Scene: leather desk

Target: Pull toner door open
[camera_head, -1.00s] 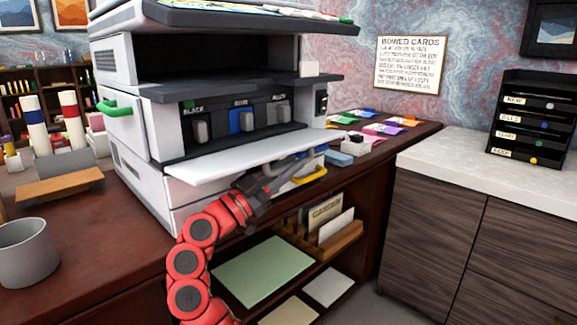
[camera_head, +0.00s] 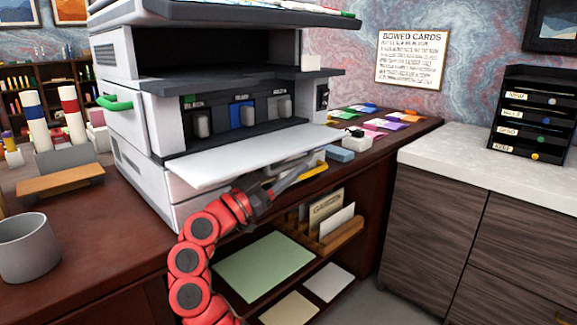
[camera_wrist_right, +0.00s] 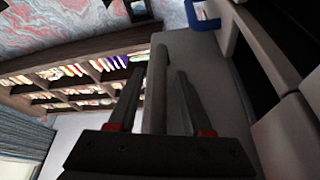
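The toner door is a white flap (camera_head: 250,155) on the front of the grey-white printer (camera_head: 125,125). It is folded down and sticks out nearly level, showing the dark toner bay (camera_head: 240,115) with several labelled cartridges. My right gripper (camera_head: 318,162), on a red arm, is just under the flap's front edge in the head view. In the right wrist view, the fingers of my right gripper (camera_wrist_right: 160,72) stand apart on either side of a pale panel edge (camera_wrist_right: 155,95), apparently the door's. Whether they touch it is unclear. My left gripper is out of view.
A yellow handle (camera_head: 314,171) and a blue block (camera_head: 340,155) are near the gripper. Open shelves with a file holder (camera_head: 340,235) and a green sheet (camera_head: 263,265) lie below. A green handle (camera_head: 115,103) juts from the printer's left side. A grey cup (camera_head: 27,247) stands left.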

